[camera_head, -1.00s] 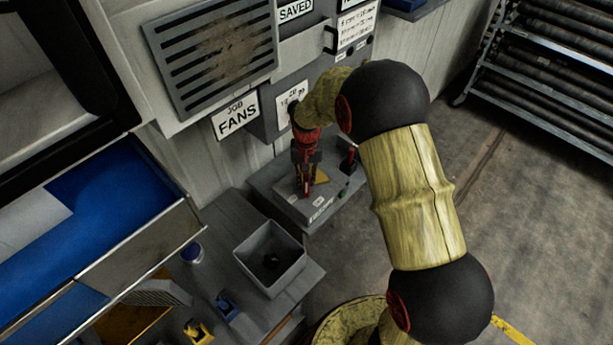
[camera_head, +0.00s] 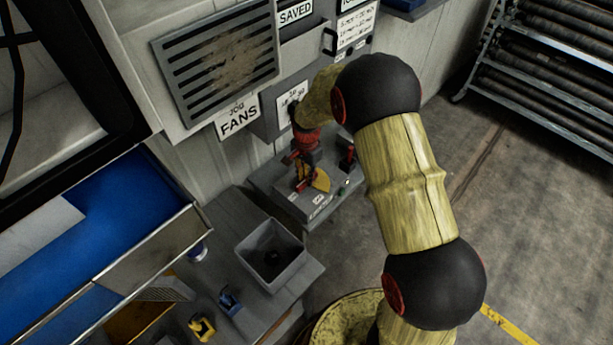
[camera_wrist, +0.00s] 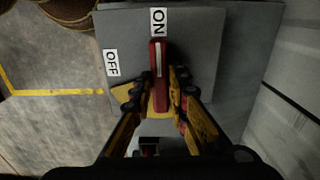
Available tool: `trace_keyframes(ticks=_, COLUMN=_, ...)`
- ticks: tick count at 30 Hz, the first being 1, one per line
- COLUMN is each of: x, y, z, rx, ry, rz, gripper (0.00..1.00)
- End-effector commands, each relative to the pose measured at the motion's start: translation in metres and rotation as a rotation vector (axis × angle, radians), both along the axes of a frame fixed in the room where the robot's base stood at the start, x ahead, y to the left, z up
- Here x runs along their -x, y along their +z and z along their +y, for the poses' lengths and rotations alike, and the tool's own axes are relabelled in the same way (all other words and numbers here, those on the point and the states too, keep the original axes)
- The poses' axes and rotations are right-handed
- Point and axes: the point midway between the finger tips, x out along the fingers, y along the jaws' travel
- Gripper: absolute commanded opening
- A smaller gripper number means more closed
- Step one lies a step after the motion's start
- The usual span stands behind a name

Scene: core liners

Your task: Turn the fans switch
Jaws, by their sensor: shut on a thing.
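The fans switch is a red handle (camera_wrist: 158,95) with a white line, on a grey box (camera_head: 268,181). In the wrist view its white line points at the ON label (camera_wrist: 158,21). The OFF label (camera_wrist: 111,62) lies to the left. A yellow plate (camera_head: 322,180) shows under the handle. My gripper (camera_wrist: 161,84) is shut on the red handle, with one finger on each side. In the head view my gripper (camera_head: 303,178) comes down onto the box from above and hides most of the handle.
A FANS sign (camera_head: 238,118) hangs on the wall behind. A second red lever (camera_head: 349,157) stands on the box's right side, close to my gripper. A grey open bin (camera_head: 270,257) stands in front. Open floor (camera_head: 540,215) lies to the right.

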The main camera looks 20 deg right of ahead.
Motion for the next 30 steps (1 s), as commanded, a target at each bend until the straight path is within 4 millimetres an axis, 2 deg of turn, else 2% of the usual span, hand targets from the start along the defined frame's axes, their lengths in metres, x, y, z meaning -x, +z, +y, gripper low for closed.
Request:
trace_keyframes(ticks=17, x=-0.0001, y=0.0, z=0.0002, rx=-0.001, ry=-0.038, rz=-0.001, gripper=0.0)
trace_keyframes(ticks=18, x=-0.0001, y=0.0, z=0.0002, rx=-0.001, ry=-0.038, rz=-0.001, gripper=0.17)
trace_keyframes(ticks=27, x=0.0, y=0.0, z=0.0001, rx=0.0, ry=-0.036, rz=0.0, gripper=0.34)
trace_keyframes(ticks=30, x=-0.0001, y=0.0, z=0.0001, rx=0.0, ry=-0.035, rz=0.0, gripper=0.35)
